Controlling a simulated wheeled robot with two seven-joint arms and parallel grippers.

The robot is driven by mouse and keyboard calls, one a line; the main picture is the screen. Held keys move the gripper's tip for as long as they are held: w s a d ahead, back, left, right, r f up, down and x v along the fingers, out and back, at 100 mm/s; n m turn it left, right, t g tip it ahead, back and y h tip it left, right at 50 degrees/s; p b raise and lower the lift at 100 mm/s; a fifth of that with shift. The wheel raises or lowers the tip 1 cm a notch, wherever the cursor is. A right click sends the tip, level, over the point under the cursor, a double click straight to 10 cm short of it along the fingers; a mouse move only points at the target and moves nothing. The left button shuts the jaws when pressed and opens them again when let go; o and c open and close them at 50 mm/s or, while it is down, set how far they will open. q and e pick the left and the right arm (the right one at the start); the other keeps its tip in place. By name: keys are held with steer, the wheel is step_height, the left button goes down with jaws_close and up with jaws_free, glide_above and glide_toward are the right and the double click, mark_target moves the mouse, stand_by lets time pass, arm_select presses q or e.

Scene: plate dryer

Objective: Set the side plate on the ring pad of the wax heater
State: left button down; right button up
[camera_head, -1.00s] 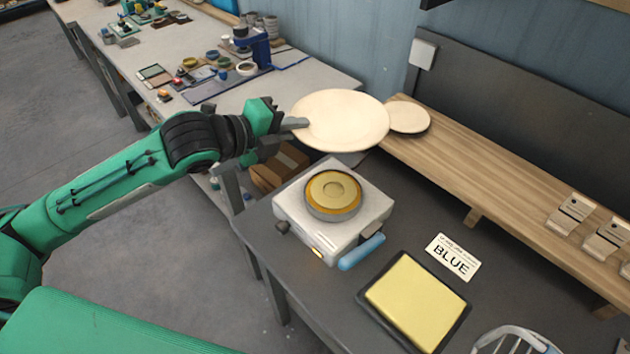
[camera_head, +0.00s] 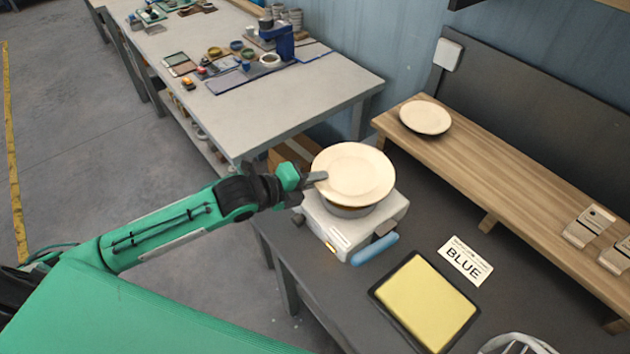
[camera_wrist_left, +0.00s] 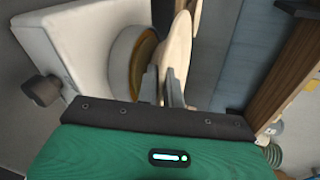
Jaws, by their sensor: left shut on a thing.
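A round cream side plate (camera_head: 352,172) is held by its left edge in my left gripper (camera_head: 318,178), which is shut on it. In the left wrist view the plate (camera_wrist_left: 180,55) stands edge-on between the two fingers (camera_wrist_left: 164,88). The white wax heater (camera_head: 345,236) is on the dark table, and the plate is over its round top. The ring pad is mostly hidden under the plate in the head view. In the left wrist view the amber ring pad (camera_wrist_left: 143,55) faces the plate with a narrow gap. My right gripper is not in view.
A second cream plate (camera_head: 425,117) lies on the wooden shelf (camera_head: 480,165) behind. A yellow pad in a black tray (camera_head: 427,303) and a BLUE label (camera_head: 465,261) lie right of the heater. A blue handle (camera_head: 375,249) sticks out at the heater's front.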

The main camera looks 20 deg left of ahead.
arm_select(q)
steer(key=shift+f, duration=0.6)
steer(key=shift+f, duration=0.15)
steer(key=c, duration=1.5)
jaws_free()
steer(key=shift+c, duration=0.2)
steer(key=shift+s+a, duration=0.15)
steer(key=b+v, duration=0.2)
steer(key=v, duration=0.9)
steer(key=shift+s+a+r, duration=0.15)
steer(key=shift+s+r, duration=0.1)
